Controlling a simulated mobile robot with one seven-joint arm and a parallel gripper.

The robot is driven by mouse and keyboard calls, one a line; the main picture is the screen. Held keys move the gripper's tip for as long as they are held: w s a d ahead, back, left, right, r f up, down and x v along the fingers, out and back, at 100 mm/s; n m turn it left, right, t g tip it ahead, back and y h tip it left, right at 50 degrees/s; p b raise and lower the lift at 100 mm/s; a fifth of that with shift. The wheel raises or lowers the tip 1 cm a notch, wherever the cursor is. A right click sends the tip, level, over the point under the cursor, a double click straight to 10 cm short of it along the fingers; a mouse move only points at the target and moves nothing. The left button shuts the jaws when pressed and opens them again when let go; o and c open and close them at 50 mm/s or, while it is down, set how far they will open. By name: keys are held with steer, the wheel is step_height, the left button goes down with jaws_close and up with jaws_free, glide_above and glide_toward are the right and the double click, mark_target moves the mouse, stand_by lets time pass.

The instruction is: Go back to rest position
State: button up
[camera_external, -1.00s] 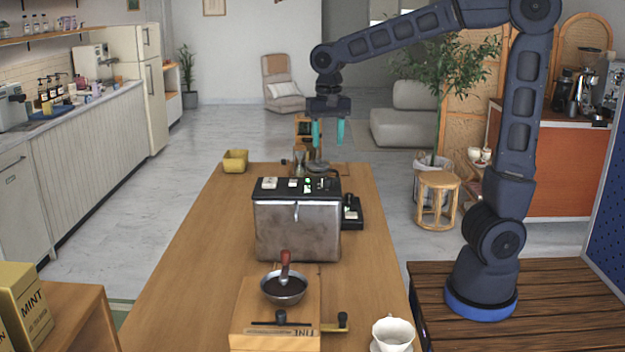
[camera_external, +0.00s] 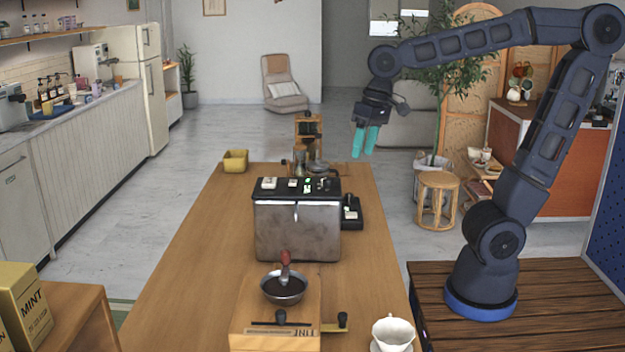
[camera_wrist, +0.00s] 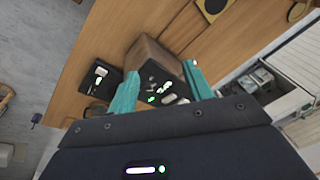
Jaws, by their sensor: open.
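My gripper (camera_external: 365,142) has teal fingers and hangs in the air to the right of the table's far part, above table height. The fingers are apart with nothing between them. In the wrist view my gripper (camera_wrist: 160,92) also shows two separated teal fingers. Beyond them is the metal box-shaped machine with a dark top and lit green controls (camera_wrist: 158,88). In the external view this machine (camera_external: 297,230) stands upright on the wooden table (camera_external: 190,290), clear of my gripper.
A grinder with a red-handled bowl (camera_external: 284,288) and a white cup (camera_external: 392,333) stand at the table's near end. A small black scale (camera_external: 351,215) sits beside the machine. A yellow container (camera_external: 235,160) is at the far left. A stool (camera_external: 437,198) and plant stand right.

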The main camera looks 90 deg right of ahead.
steer(key=s+a+f+n+t, duration=0.2)
steer(key=s+a+n, duration=0.4)
steer(key=s+a, duration=0.2)
steer(key=shift+s+f+n, duration=0.3)
steer(key=shift+s+n, duration=0.1)
steer(key=shift+s, duration=0.2)
stand_by(2.3)
